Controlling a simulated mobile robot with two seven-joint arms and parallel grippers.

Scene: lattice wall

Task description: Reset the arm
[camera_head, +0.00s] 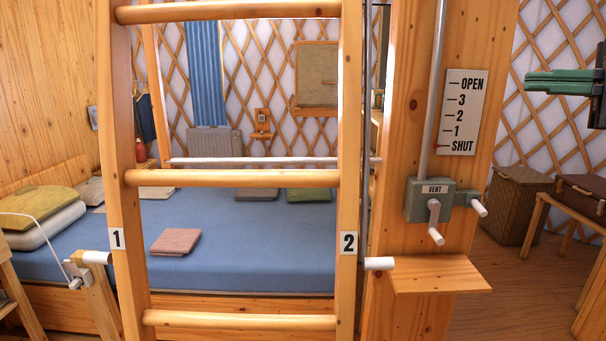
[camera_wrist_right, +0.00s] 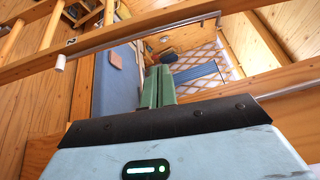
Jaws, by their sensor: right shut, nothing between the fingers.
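My right gripper (camera_head: 528,83) comes in from the right edge in the head view. Its green fingers lie together and point left, with nothing between them. It is in the air, right of the post's OPEN-to-SHUT scale plate (camera_head: 463,112) and apart from it. In the right wrist view the green fingers of the right gripper (camera_wrist_right: 159,72) are side by side and empty. My left gripper is in neither view.
A wooden ladder (camera_head: 236,178) stands in front of the blue bed (camera_head: 250,240). The post holds a grey VENT box (camera_head: 420,205) with white-ended handles and a small shelf (camera_head: 440,275). A stool with a brown case (camera_head: 585,195) and a wicker bin (camera_head: 515,205) stand at right.

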